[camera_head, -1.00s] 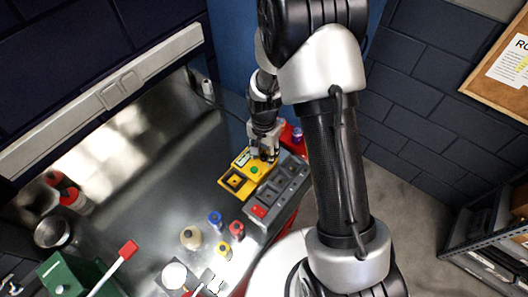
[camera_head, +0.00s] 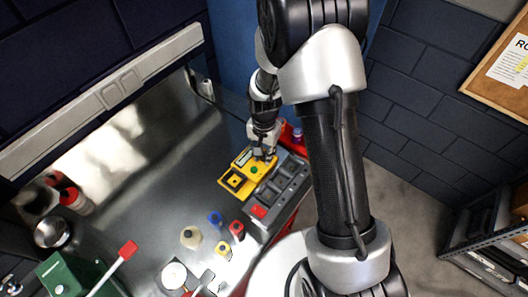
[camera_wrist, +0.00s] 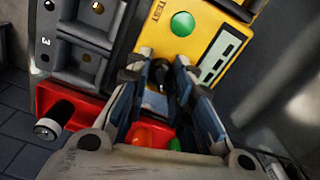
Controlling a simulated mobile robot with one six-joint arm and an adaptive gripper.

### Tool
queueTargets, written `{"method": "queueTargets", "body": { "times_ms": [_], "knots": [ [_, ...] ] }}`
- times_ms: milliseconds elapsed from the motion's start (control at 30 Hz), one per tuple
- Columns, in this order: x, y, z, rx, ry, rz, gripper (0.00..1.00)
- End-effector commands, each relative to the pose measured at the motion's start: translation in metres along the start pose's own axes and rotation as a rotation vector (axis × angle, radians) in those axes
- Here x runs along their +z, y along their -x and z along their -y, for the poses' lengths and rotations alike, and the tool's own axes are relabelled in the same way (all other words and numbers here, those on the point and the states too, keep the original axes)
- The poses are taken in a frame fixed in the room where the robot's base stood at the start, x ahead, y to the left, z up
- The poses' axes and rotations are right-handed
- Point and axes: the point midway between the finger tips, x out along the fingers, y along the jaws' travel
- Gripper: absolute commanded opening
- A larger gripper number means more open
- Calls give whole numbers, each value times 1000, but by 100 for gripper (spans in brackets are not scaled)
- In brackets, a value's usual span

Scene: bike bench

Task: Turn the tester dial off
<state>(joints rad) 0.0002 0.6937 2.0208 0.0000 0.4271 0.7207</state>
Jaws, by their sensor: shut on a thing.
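The yellow tester (camera_head: 236,181) lies on the bench beside a grey tray. It also shows in the wrist view (camera_wrist: 162,42), with a round green button (camera_wrist: 183,24) and a small display (camera_wrist: 219,57). My gripper (camera_head: 264,157) is at the tester's far end. In the wrist view my gripper (camera_wrist: 160,74) points at the tester's face and its fingers are closed around the dark dial, which they mostly hide. The dial's pointer and setting cannot be read.
The grey compartment tray (camera_head: 278,187) runs along the tester's right side. A red bin (camera_wrist: 85,103) is behind the tester. Several small coloured-cap bottles, a white gauge (camera_head: 174,275) and a green box (camera_head: 62,275) stand toward the front. The middle of the bench is clear.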

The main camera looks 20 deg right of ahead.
Motion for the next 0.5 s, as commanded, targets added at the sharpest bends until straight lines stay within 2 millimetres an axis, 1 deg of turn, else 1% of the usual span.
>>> {"method": "queueTargets", "body": {
  "times_ms": [167,500],
  "knots": [
    [0,0,0,0,126,0,0],
    [0,0,0,0,445,-1,0]
  ]
}}
